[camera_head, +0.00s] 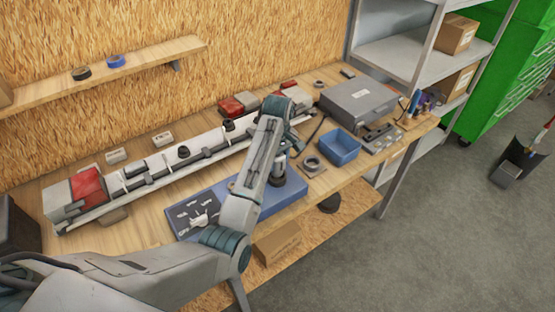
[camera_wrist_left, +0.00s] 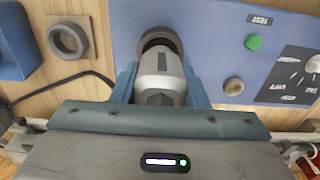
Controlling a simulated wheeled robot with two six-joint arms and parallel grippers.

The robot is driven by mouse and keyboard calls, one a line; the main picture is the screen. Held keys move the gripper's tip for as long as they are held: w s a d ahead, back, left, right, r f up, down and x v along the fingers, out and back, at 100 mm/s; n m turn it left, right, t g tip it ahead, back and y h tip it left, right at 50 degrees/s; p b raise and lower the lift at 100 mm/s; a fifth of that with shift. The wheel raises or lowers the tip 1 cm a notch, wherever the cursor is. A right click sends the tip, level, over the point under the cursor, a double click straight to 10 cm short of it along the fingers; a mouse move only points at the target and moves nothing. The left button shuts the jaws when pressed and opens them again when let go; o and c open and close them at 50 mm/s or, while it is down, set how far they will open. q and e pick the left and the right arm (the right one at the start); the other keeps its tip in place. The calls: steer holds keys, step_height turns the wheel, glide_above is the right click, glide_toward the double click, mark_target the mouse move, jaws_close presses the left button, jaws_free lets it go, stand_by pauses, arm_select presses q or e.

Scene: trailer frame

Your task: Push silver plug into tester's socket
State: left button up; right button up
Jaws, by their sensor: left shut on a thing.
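The silver plug (camera_wrist_left: 158,62) is between the two blue-grey fingers of my left gripper (camera_wrist_left: 160,78), which is shut on it. The plug's far end meets the dark round socket (camera_wrist_left: 160,37) on the blue tester (camera_wrist_left: 212,25) in the left wrist view. It lines up with the ring, but I cannot tell how deep it sits. In the head view the tester (camera_head: 292,197) lies on the bench, with my left gripper (camera_head: 281,158) above its right part, partly hidden by my arm. The tester has a green button (camera_wrist_left: 253,42) and a brass-coloured knob (camera_wrist_left: 233,86). My right gripper is not in view.
A loose dark ring (camera_wrist_left: 67,39) and a blue bin (camera_head: 339,147) lie right of the tester in the head view. A grey case (camera_head: 358,101) stands behind the bin. A long white rail assembly (camera_head: 160,168) runs along the bench's back. A black cable lies near the tester.

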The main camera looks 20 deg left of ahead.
mark_target(278, 168)
arm_select(q)
steer(key=shift+f, duration=0.3)
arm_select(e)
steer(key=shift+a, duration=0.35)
arm_select(q)
steer(key=shift+f, duration=0.2)
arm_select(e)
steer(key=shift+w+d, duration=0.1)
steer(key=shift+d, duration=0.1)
arm_select(q)
steer(key=shift+f, duration=0.45)
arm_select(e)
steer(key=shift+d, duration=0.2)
arm_select(q)
steer(key=shift+s+f, duration=0.1)
steer(key=shift+f, duration=0.25)
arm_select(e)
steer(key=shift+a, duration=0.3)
arm_select(q)
steer(key=shift+f, duration=0.3)
steer(key=o, duration=1.2)
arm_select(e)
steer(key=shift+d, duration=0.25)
arm_select(q)
steer(key=shift+o, duration=0.2)
